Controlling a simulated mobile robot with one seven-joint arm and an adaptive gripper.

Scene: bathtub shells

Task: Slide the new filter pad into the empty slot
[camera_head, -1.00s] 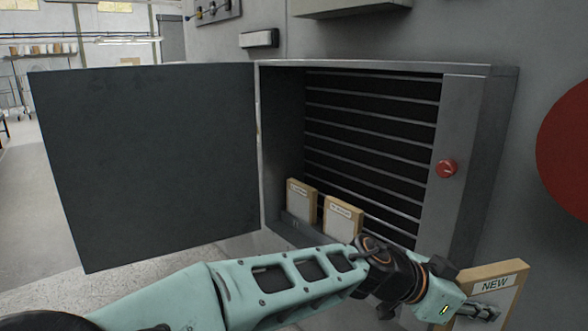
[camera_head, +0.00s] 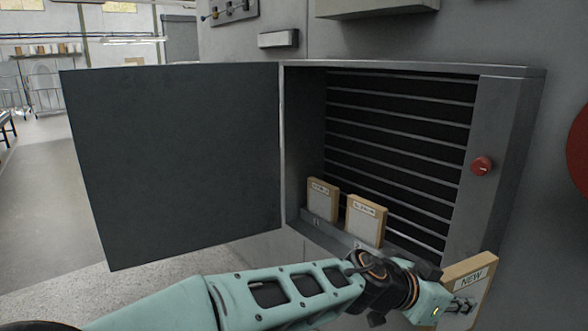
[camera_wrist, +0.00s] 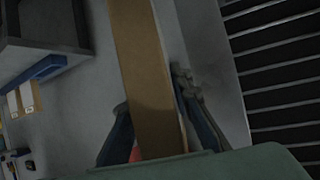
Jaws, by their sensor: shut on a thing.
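The new filter pad (camera_head: 467,291) has a tan frame and a label reading "NEW". My gripper (camera_head: 460,307) is shut on it at the lower right of the head view. In the wrist view the pad (camera_wrist: 148,75) stands edge-on between the two fingers (camera_wrist: 158,138). Two other framed pads, a left one (camera_head: 322,200) and a right one (camera_head: 366,219), stand upright in the rack (camera_head: 318,226) at the bottom of the open cabinet. The rack to the right of them is hidden behind my arm and the held pad, so the empty slot cannot be made out.
The cabinet door (camera_head: 175,165) stands wide open to the left. Dark horizontal louvres (camera_head: 398,150) fill the cabinet back. A red knob (camera_head: 482,166) sits on the cabinet's right frame, near the held pad.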

